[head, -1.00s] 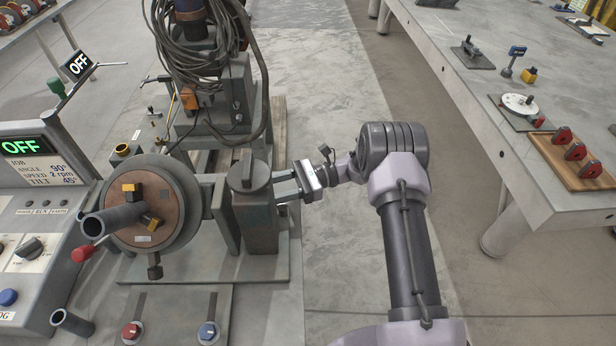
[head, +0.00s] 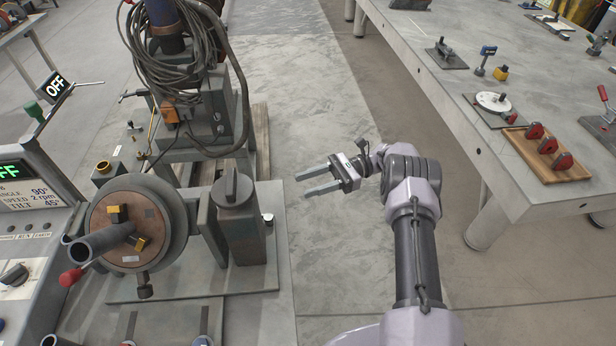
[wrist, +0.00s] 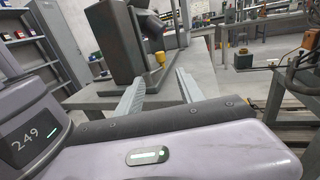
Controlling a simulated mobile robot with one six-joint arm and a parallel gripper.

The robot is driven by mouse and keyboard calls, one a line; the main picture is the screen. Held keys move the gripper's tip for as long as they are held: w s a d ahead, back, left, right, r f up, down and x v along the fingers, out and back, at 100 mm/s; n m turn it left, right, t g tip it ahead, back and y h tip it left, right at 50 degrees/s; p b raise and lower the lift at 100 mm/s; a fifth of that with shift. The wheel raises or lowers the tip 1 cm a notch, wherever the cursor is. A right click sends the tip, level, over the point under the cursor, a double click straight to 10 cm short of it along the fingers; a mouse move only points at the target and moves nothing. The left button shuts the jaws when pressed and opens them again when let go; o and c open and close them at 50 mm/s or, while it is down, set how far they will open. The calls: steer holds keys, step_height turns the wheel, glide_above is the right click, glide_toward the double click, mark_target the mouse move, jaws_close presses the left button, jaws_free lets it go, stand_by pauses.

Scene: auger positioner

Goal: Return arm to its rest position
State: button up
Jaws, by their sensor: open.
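My gripper (head: 320,183) is open and empty, held in the air over the floor to the right of the positioner. Its two flat fingers point left and nothing is between them. The positioner (head: 237,220) stands to the left, with a clear gap between its grey housing and my fingertips. Its round copper-coloured faceplate (head: 128,229) carries a grey pipe (head: 95,247) and yellow clamps. In the wrist view the two fingers (wrist: 160,92) are spread apart, with a grey machine body (wrist: 118,38) beyond them.
A control box (head: 30,205) at the left edge shows a partly cut-off green display. A grey table (head: 440,85) at the right holds a wooden tray (head: 575,172) with red parts and several small fixtures. Coiled cables (head: 170,50) hang at the back. Floor between positioner and table is clear.

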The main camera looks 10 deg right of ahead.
steer(key=s+a+r+n+h, duration=0.25)
steer(key=s+r+h, duration=0.25)
steer(key=r, duration=0.4)
steer(key=s+a+r+n+h, duration=0.2)
steer(key=s+r+n+h, duration=0.2)
steer(key=r, duration=0.5)
steer(key=s+r+n+t+h, duration=0.2)
steer(key=s+t+h, duration=0.1)
steer(key=s, duration=0.6)
steer(key=s+d+r+n+t+h, duration=0.1)
steer(key=s+r+n+t+h, duration=0.1)
steer(key=s+t, duration=0.4)
steer(key=s+n+h, duration=0.1)
steer(key=s, duration=0.3)
steer(key=shift+s+d+r+h, duration=0.15)
steer(key=shift+s+d+h, duration=0.1)
steer(key=shift+h, duration=0.15)
